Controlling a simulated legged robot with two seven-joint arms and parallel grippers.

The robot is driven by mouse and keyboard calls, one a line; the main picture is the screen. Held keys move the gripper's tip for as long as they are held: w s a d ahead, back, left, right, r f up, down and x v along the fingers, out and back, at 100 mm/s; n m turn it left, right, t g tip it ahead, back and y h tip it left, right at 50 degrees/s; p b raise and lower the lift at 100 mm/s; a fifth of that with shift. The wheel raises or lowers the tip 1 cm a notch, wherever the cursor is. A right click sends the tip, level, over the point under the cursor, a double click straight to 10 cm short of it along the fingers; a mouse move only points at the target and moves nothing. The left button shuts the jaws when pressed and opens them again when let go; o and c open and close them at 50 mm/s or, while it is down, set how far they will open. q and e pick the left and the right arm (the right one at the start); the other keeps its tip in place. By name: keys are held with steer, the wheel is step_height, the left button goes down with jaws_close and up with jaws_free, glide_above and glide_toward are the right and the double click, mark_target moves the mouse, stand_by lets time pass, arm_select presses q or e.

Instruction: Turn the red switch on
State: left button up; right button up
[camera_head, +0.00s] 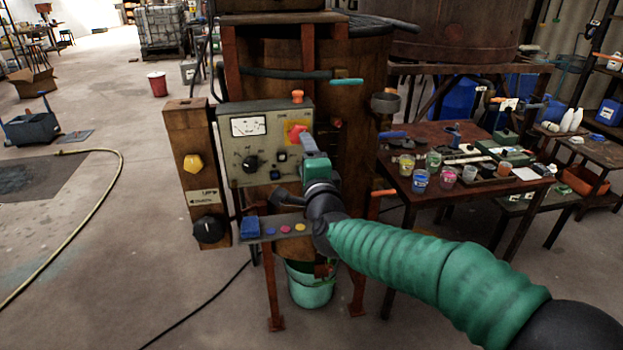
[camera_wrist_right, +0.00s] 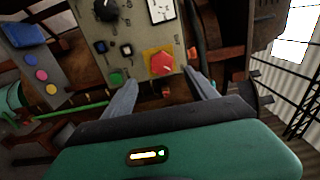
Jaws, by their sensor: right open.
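The red switch (camera_head: 297,133) is a red knob on a yellow square plate at the right side of a grey control panel (camera_head: 235,122). In the right wrist view the red switch (camera_wrist_right: 162,64) shows clearly, just beyond the fingertips and between their lines. My right gripper (camera_head: 308,142) reaches to the panel from the right, close to the switch and partly in front of its plate. In the wrist view my right gripper (camera_wrist_right: 155,78) is open, its two fingers apart with nothing between them. Whether a fingertip touches the knob I cannot tell. My left gripper is not in view.
A wooden post (camera_head: 190,150) with a yellow knob stands left. A small shelf (camera_head: 270,237) sits below. A cluttered table (camera_head: 430,134) stands right.

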steer(key=s+d, duration=0.1)
steer(key=s, duration=0.6)
steer(key=shift+b, duration=0.3)
steer(key=shift+f, duration=0.15)
steer(key=s+d+f+n+g, duration=0.3)
steer(key=f+n, duration=0.1)
steer(key=f, duration=0.4)
steer(key=s+d+f+n+g+h, duration=0.1)
steer(key=s+d+f+n+g, duration=0.25)
steer(key=f, duration=0.45)
steer(key=s+d+f+n+g, duration=0.2)
steer(key=s+f+n, duration=0.15)
steer(key=f, duration=0.35)
steer(key=s+d+f+n+g+h, duration=0.1)
steer(key=s+d+f+n+g, duration=0.2)
steer(key=s+d+f, duration=0.5)
steer(key=s+d+f+n+g+h, duration=0.1)
steer(key=s+f+n+g, duration=0.25)
steer(key=s, duration=0.75)
step_height(320, 180, up, 12)
steer(key=m+p, duration=0.1)
steer(key=p, duration=1.1)
steer(key=shift+w+p, duration=0.3)
steer(key=shift+w, duration=0.15)
